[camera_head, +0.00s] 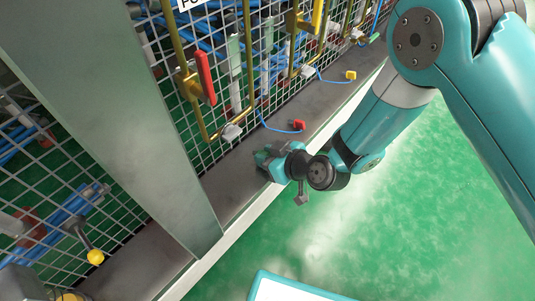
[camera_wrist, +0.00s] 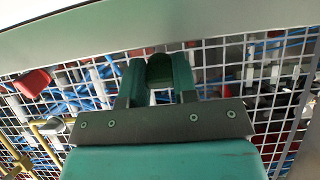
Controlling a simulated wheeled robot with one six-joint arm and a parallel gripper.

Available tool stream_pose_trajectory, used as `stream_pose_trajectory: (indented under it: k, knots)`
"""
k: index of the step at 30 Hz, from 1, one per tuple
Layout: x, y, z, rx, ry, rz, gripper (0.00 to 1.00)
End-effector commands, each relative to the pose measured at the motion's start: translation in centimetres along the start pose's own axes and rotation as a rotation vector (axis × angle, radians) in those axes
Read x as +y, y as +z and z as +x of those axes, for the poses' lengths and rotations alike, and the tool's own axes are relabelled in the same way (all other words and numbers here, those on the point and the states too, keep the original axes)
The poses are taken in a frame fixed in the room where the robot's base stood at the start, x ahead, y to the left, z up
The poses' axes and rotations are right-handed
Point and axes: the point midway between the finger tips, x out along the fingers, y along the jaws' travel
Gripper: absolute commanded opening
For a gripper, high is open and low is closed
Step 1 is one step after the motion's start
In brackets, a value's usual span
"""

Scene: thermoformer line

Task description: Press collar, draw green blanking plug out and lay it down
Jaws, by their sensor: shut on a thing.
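My gripper (camera_wrist: 159,85) is shut on the green blanking plug (camera_wrist: 160,68), a dark green rounded piece between the two fingers in the wrist view. No collar shows around the plug there, and its far end is hard to make out. In the head view my gripper (camera_head: 266,160) is low over the dark ledge in front of the mesh. The plug is not clearly distinct there. I cannot tell from these views whether it touches the ledge.
Wire mesh with blue hoses and brass pipes stands behind the ledge (camera_head: 232,182). A red lever (camera_head: 205,77) is on a pipe. A red cap (camera_head: 299,125) and a yellow cap (camera_head: 351,75) lie on blue tethers. A grey post (camera_head: 125,120) stands left of my gripper.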

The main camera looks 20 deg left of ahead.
Motion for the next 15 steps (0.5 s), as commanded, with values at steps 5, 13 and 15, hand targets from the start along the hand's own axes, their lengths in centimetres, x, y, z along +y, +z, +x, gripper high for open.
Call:
stream_pose_trajectory:
  k: [5, 13, 15]
  knots:
    - [-0.04, -0.06, 0.00, 0.000, -0.001, 0.000, 0.40]
    - [-0.06, -0.07, 0.01, 0.000, -0.001, -0.001, 0.56]
    - [-0.07, -0.06, 0.01, 0.000, -0.001, -0.001, 0.56]
